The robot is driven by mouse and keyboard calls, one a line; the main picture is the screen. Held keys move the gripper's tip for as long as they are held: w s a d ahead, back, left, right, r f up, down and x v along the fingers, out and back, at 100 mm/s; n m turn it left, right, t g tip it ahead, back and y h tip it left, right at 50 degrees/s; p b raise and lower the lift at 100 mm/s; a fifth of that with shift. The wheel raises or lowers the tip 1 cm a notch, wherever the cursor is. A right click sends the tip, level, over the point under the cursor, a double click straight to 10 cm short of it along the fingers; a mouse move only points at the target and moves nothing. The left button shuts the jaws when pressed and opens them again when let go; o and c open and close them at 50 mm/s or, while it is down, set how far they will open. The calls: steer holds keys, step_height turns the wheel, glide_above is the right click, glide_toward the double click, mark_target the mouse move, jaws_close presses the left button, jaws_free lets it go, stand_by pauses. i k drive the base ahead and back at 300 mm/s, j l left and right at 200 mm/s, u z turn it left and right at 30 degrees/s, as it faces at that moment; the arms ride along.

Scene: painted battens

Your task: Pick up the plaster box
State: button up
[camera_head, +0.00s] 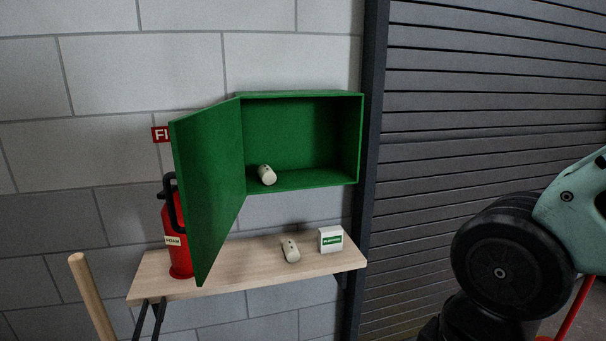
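The plaster box (331,239) is a small white box with a green label, standing upright near the right end of a light wooden shelf (225,277). A pale bandage-like roll (290,250) lies on the shelf just to its left, with a small gap between them. My gripper is not in view, so its state and distance from the box do not show.
An open green cabinet (310,120) hangs above the shelf, a pale roll (267,174) inside. Its door (210,180) swings out in front of a red extinguisher (178,250). A wooden pole (90,298) stands left. Black and teal parts block the lower right.

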mark_target(331, 237)
steer(key=j, duration=0.95)
steer(key=k+j, duration=0.1)
steer(key=j, duration=0.85)
steer(key=z, duration=0.45)
steer(key=i+l+u, duration=0.1)
steer(key=i+l, duration=0.55)
steer(key=i+j+u, duration=0.1)
steer(key=i, duration=0.5)
